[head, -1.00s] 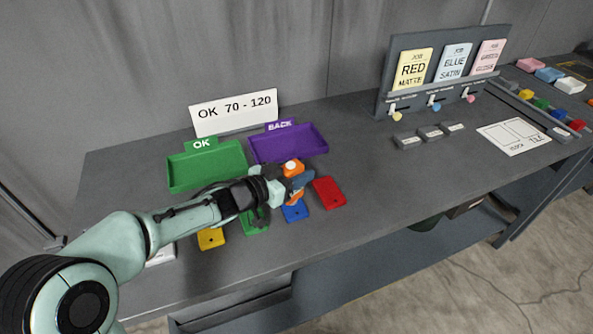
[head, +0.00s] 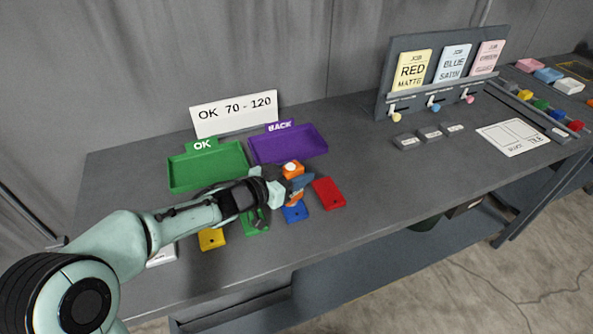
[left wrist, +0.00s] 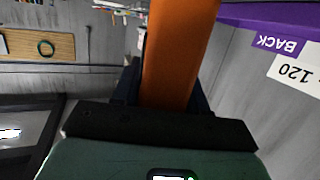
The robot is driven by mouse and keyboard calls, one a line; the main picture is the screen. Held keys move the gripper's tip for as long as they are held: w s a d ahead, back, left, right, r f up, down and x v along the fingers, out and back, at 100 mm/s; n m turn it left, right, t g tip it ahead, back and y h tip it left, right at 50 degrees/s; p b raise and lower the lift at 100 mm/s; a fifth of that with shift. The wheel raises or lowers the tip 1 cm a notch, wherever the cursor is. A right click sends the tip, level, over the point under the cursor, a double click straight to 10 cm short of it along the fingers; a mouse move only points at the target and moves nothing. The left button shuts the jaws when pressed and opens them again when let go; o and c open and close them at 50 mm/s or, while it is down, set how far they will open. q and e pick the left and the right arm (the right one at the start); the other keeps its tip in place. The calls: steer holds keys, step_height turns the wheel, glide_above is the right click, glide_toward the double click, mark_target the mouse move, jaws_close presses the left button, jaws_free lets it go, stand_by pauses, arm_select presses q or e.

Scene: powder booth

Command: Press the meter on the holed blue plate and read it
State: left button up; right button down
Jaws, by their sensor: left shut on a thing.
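The holed blue plate (head: 296,213) lies on the bench between a green plate (head: 255,222) and a red plate (head: 328,193). My left gripper (head: 291,187) is just above the blue plate's far end. It is shut on the orange meter (head: 293,169), which also fills the top centre of the left wrist view (left wrist: 178,50). The meter has a white round part on top. Whether its lower end touches the plate is hidden by the fingers. No reading on the meter can be made out. My right gripper is not in view.
A green OK tray (head: 185,181) and a purple BACK tray (head: 312,146) stand behind, below a sign (head: 234,113) reading OK 70 - 120. A yellow plate (head: 211,239) lies left. The bench right of the red plate is clear up to small grey blocks (head: 404,141).

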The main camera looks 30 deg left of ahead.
mark_target(297, 164)
arm_select(q)
step_height(297, 164, up, 2)
steer(key=shift+r+p, duration=0.25)
steer(key=shift+p, duration=0.7)
steer(key=shift+w+r+p, duration=0.1)
steer(key=shift+r+p, duration=1.6)
